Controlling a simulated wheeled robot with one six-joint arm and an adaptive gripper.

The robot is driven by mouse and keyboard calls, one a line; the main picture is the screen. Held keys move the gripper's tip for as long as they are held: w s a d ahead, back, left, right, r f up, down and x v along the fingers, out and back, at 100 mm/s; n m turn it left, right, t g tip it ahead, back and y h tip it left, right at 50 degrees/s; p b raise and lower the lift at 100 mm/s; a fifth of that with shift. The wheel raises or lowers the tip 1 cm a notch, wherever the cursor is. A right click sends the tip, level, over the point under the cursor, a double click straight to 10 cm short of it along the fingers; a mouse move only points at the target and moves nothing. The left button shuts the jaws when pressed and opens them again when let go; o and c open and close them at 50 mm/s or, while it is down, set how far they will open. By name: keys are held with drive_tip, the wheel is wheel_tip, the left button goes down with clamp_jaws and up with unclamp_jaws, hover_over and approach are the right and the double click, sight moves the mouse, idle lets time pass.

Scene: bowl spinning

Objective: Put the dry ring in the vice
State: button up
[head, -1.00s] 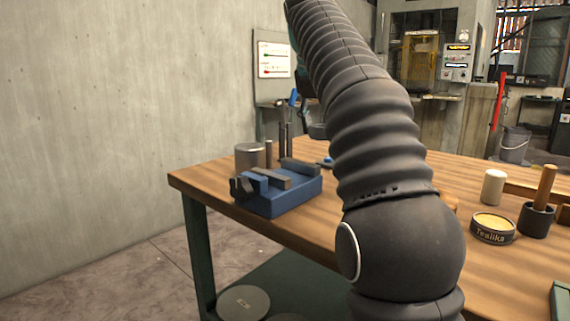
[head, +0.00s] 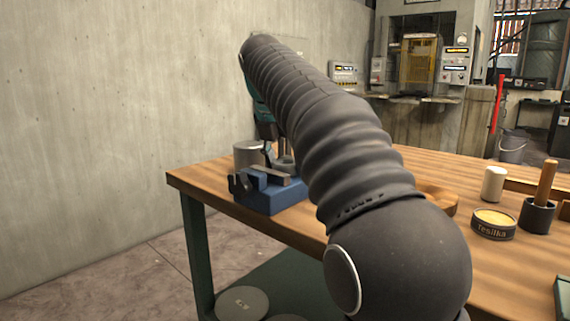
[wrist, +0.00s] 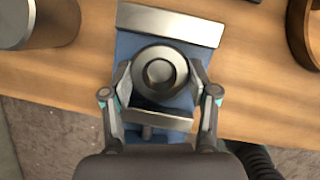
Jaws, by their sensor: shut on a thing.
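The vice is blue with grey jaws (head: 258,197) and stands near the table's left front corner. In the wrist view, the vice (wrist: 128,45) lies below my gripper, with one grey jaw bar beyond the ring and one nearer. My gripper (wrist: 160,76) is shut on the dry ring (wrist: 147,62), a grey metal ring with a round hole, with one finger on each side. The ring appears over the gap between the jaws; its exact height is unclear. In the head view, my gripper (head: 268,146) is partly hidden by my arm.
A grey metal cylinder (head: 248,154) stands just behind the vice and also shows in the wrist view (wrist: 48,22). A brown ring-shaped thing (wrist: 303,32) is at the right. A yellow-topped tin (head: 493,224), a pale cylinder (head: 494,184) and a dark cup (head: 537,217) stand farther right.

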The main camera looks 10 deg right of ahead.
drive_tip(key=o, duration=1.4)
drive_tip(key=p+v, duration=0.1)
drive_tip(key=v, duration=1.1)
drive_tip(key=shift+w+p, duration=0.1)
drive_tip(key=shift+p, duration=0.2)
drive_tip(key=shift+r, duration=0.1)
